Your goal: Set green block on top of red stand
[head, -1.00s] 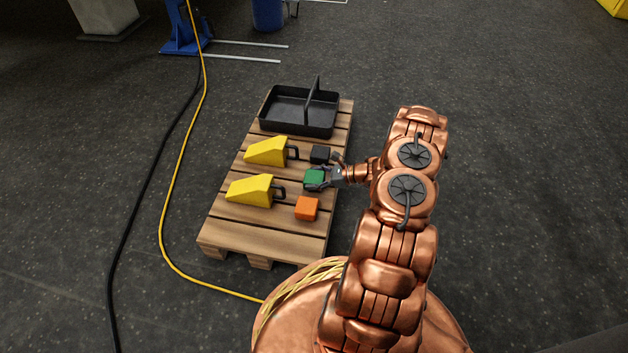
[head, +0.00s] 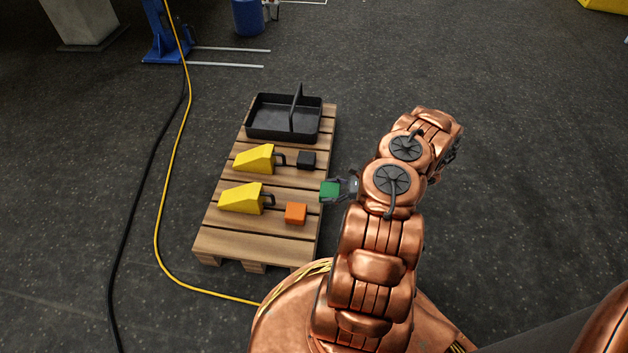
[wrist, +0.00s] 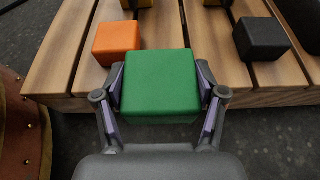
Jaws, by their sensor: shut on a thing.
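The green block (head: 329,191) is held in my gripper (head: 335,190) at the right edge of the wooden pallet. In the wrist view the green block (wrist: 161,83) sits between the two fingers of my gripper (wrist: 161,92), which touch its sides. It appears raised, with dark floor visible below its near edge. No red stand shows in either view.
A yellow cable (head: 158,215) lies on the floor at left.

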